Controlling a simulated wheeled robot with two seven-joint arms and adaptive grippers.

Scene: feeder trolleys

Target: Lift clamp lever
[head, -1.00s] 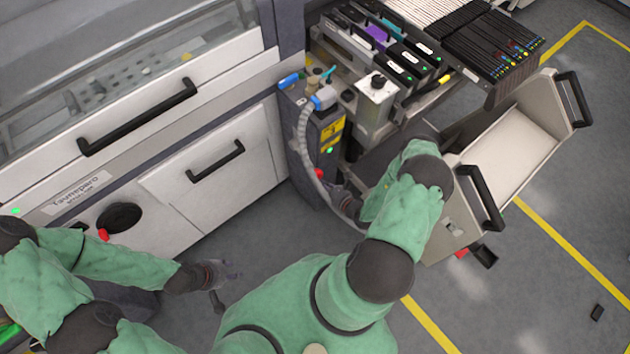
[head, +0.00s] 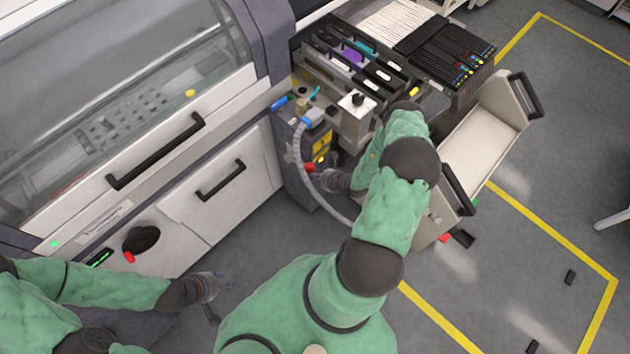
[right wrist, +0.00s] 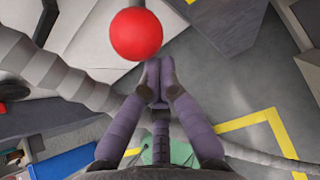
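A red ball knob (right wrist: 136,34), apparently the clamp lever's end, is large in the right wrist view, just beyond my right fingertips. In the head view a red knob (head: 309,168) shows on the dark post beside the machine. My right gripper (right wrist: 160,72) has its fingertips together with nothing visible between them; a small gap in the picture separates them from the knob. In the head view my right gripper (head: 332,180) is beside the post, partly hidden by my arm. My left gripper (head: 223,295) hangs over the floor, empty, its fingers apart.
A grey corrugated hose (head: 300,150) curves down close to my right gripper. The feeder trolley (head: 430,215) with its pale tray stands at the right. The machine's white front (head: 215,195) has black handles.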

